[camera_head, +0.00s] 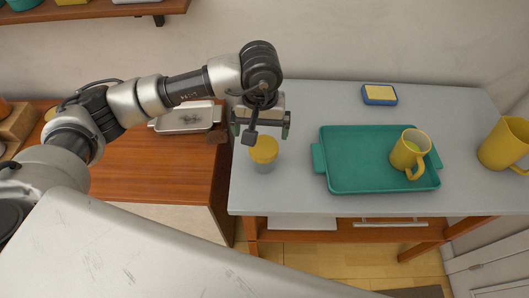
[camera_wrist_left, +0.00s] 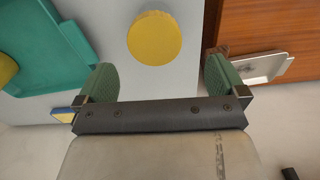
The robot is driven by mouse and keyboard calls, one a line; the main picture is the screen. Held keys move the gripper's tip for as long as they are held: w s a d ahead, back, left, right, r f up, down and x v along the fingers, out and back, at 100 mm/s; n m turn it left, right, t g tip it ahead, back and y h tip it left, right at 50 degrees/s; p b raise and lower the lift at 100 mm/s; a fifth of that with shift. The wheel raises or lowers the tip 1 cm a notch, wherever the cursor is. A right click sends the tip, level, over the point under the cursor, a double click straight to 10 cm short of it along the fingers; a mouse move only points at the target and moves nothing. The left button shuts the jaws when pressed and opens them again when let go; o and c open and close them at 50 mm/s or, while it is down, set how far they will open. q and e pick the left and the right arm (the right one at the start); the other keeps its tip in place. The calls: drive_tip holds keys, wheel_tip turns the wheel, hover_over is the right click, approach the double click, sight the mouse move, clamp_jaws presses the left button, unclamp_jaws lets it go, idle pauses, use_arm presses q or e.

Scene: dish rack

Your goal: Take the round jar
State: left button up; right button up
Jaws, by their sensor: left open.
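The round jar (camera_head: 264,154) has a yellow lid and a clear or pale body. It stands upright near the left front edge of the grey counter. In the left wrist view its yellow lid (camera_wrist_left: 154,38) shows from above, beyond the open fingers and roughly centred between them. My left gripper (camera_head: 261,129) is open and empty, pointing down above and just behind the jar; its green finger pads also show in the left wrist view (camera_wrist_left: 158,85). No contact with the jar shows. My right gripper is not in view.
A green tray (camera_head: 340,184) with a yellow mug (camera_head: 410,151) lies right of the jar. A blue-yellow sponge (camera_head: 379,94) is at the back, a yellow pitcher (camera_head: 504,144) at far right. A metal tray (camera_head: 186,119) and brown block sit on the wooden cabinet (camera_head: 150,168) to the left.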

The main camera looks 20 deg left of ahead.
sight(264, 146)
use_arm(q)
wheel_tip(264, 146, down, 3)
drive_tip(key=shift+r+p, duration=0.1)
drive_tip(key=shift+p, duration=0.2)
drive_tip(key=shift+d+f+p, duration=0.15)
drive_tip(key=shift+f+p, duration=0.15)
drive_tip(key=shift+p, duration=0.05)
drive_tip(key=f+p, duration=0.2)
drive_tip(key=f, duration=0.1)
drive_tip(key=shift+d+f, duration=0.2)
drive_tip(key=shift+f, duration=0.55)
drive_tip(key=shift+w, duration=0.1)
drive_tip(key=c, duration=1)
drive_tip(key=shift+c, duration=0.2)
drive_tip(key=shift+r, duration=0.1)
